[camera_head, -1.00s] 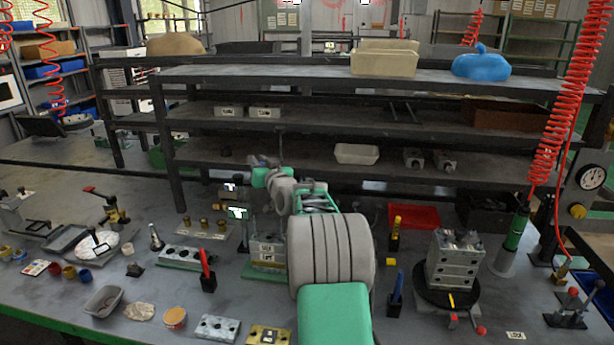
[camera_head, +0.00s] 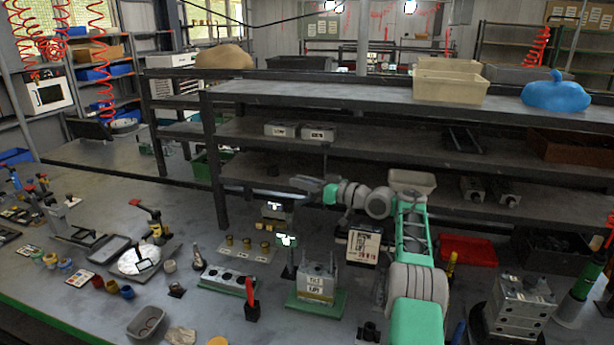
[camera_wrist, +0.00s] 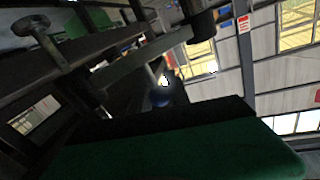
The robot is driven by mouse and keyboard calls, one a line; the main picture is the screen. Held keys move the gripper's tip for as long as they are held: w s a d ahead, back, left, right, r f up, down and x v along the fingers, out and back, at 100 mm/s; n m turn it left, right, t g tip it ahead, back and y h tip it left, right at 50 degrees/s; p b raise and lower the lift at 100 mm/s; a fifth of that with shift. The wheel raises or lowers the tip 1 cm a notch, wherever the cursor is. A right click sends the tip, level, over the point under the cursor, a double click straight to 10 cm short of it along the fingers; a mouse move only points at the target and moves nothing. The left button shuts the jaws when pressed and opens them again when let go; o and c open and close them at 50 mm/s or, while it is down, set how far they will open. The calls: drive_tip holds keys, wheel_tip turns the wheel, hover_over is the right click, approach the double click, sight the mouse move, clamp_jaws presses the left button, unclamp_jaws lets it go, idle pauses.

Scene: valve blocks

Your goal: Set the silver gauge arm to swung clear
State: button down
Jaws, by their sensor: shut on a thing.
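My gripper (camera_head: 308,186) is at the end of my outstretched arm, above the back of the bench and in front of the shelf rack, in the head view. A thin grey bar, which looks like the silver gauge arm (camera_head: 262,191), runs left from my gripper, roughly level. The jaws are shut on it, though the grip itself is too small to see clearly. In the wrist view a grey bar (camera_wrist: 140,59) runs slantwise near a dark cylinder; I cannot tell whether it is the same arm. A dark green and black part fills the bottom of that view.
A valve block (camera_head: 316,284) on a green base stands below my gripper. A printed sign (camera_head: 364,246) stands right of it. The shelf rack (camera_head: 400,95) is close behind. A red tray (camera_head: 468,250) and a stacked block (camera_head: 520,307) are at right.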

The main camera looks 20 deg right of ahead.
drive_tip(key=shift+w+a+y, duration=0.1)
drive_tip(key=shift+a+y, duration=0.1)
drive_tip(key=shift+y, duration=0.1)
drive_tip(key=c, duration=1.5)
unclamp_jaws()
drive_tip(key=shift+a, duration=0.1)
drive_tip(key=shift+o, duration=1.3)
drive_tip(key=shift+d, duration=0.25)
